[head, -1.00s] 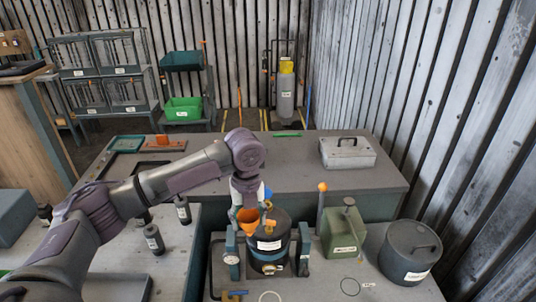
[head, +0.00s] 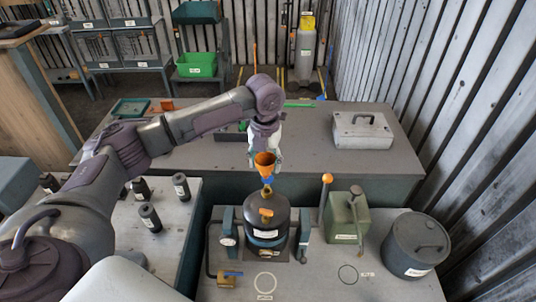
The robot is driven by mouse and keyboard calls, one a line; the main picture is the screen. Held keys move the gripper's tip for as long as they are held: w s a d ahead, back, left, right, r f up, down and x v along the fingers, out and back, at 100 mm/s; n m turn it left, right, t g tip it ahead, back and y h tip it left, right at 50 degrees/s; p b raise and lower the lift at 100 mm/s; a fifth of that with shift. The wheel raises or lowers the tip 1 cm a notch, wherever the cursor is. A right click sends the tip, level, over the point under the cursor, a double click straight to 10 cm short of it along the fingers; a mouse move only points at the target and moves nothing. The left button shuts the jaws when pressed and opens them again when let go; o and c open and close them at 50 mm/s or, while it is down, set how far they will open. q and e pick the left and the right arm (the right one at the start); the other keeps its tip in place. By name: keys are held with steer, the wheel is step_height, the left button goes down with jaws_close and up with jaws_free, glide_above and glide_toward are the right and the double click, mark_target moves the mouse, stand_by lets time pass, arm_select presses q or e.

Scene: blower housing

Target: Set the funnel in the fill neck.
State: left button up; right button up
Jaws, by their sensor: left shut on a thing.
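My left gripper (head: 264,150) is shut on an orange funnel (head: 265,161), its wide mouth facing up. The funnel is above the back of the dark round tank (head: 264,222). A small brass-orange neck (head: 267,193) stands on the tank's top, just below the funnel. A blue piece (head: 268,180) shows between funnel and neck; I cannot tell whether it is the spout or something behind. I cannot tell whether funnel and neck touch. My right gripper is not in view.
The tank stands on a grey bench between a gauge post (head: 228,229) and another post (head: 304,238). A green can (head: 346,216), an orange-knobbed lever (head: 326,180) and a grey lidded drum (head: 414,245) stand to the right. Black bottles (head: 150,218) stand left. A toolbox (head: 362,131) is behind.

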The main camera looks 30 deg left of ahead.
mark_target(267, 175)
arm_select(q)
steer(key=shift+w+f, duration=0.1)
steer(key=shift+f, duration=0.7)
steer(key=f, duration=0.2)
steer(key=f+b, duration=0.1)
steer(key=shift+w+f, duration=0.25)
steer(key=shift+w, duration=0.05)
steer(key=shift+s+f+b, duration=0.1)
steer(key=shift+f+b, duration=0.15)
steer(key=shift+b, duration=0.15)
steer(key=shift+f, duration=0.25)
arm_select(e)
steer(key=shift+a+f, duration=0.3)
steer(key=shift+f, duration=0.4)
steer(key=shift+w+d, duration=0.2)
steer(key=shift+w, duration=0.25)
arm_select(q)
steer(key=shift+p, duration=0.35)
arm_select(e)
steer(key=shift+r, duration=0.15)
